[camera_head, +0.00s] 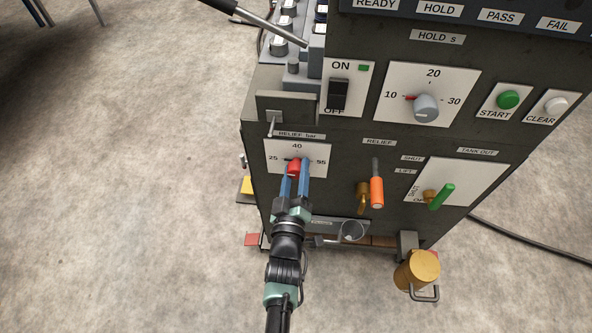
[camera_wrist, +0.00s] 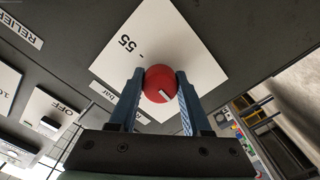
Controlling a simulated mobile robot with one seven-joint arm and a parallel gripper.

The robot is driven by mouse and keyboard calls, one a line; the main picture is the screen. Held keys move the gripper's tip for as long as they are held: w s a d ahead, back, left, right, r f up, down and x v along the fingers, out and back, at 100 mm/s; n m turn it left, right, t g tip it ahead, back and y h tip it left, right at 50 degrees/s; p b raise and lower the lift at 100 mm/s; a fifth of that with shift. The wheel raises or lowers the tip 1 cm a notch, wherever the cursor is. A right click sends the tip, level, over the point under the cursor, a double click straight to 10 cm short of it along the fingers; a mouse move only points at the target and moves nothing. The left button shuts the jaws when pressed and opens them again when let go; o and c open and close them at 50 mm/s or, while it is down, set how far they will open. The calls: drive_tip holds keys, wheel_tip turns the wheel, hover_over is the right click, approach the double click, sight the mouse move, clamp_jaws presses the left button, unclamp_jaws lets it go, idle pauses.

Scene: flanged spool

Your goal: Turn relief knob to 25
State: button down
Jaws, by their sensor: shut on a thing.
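The red relief knob (camera_head: 293,166) sits on a white dial plate (camera_head: 312,151) under the RELIEF bar label, with 25 at left, 40 at top and 55 at right. My gripper (camera_head: 296,173) is shut on the knob, with one blue finger on each side. In the wrist view the round red knob (camera_wrist: 159,80) lies between both fingers. A white mark on it points to the lower right there, roughly away from the printed 55. The fingers partly cover the dial, and the 25 is hidden in the wrist view.
To the right are an orange-handled RELIEF lever (camera_head: 376,191) and a green-handled TANK OUT lever (camera_head: 443,196). Above are the ON/OFF switch (camera_head: 338,94) and the grey HOLD knob (camera_head: 426,107). A brass cylinder (camera_head: 417,270) stands low at right. The floor at left is clear.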

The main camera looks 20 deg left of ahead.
drive_tip(key=shift+n, duration=0.5)
drive_tip(key=shift+c, duration=1.8)
unclamp_jaws()
drive_tip(key=p+v, duration=0.1)
drive_tip(key=v, duration=1.2)
